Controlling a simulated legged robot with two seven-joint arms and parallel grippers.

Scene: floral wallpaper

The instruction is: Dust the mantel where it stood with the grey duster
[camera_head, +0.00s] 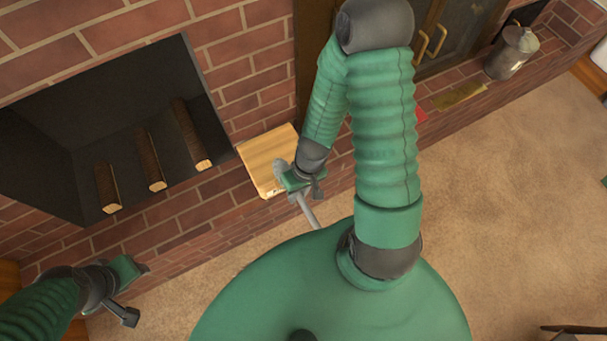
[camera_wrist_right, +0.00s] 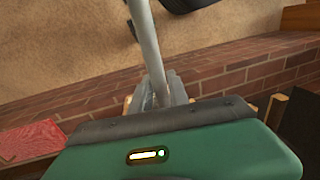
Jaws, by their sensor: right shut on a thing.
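The grey duster (camera_head: 308,212) is in my right gripper (camera_head: 301,183), which is shut on it. Its pale handle slants down toward my body, and its fluffy head (camera_head: 280,168) is over the edge of a light wooden block (camera_head: 262,152) on the brick ledge. I cannot tell whether the head touches the wood. In the right wrist view the handle (camera_wrist_right: 148,45) runs up from the grey head (camera_wrist_right: 168,92), with my green gripper body below. My left gripper (camera_head: 137,292) is open and empty, low at the left. No separate mantel shelf is clearly seen.
A dark fireplace opening (camera_head: 75,120) with several logs (camera_head: 150,160) is at the left. A metal canister (camera_head: 511,52) and a yellowish flat thing (camera_head: 459,95) are on the brick ledge at the right. A red thing (camera_head: 420,115) shows beside my right arm. Carpet (camera_head: 500,200) is clear.

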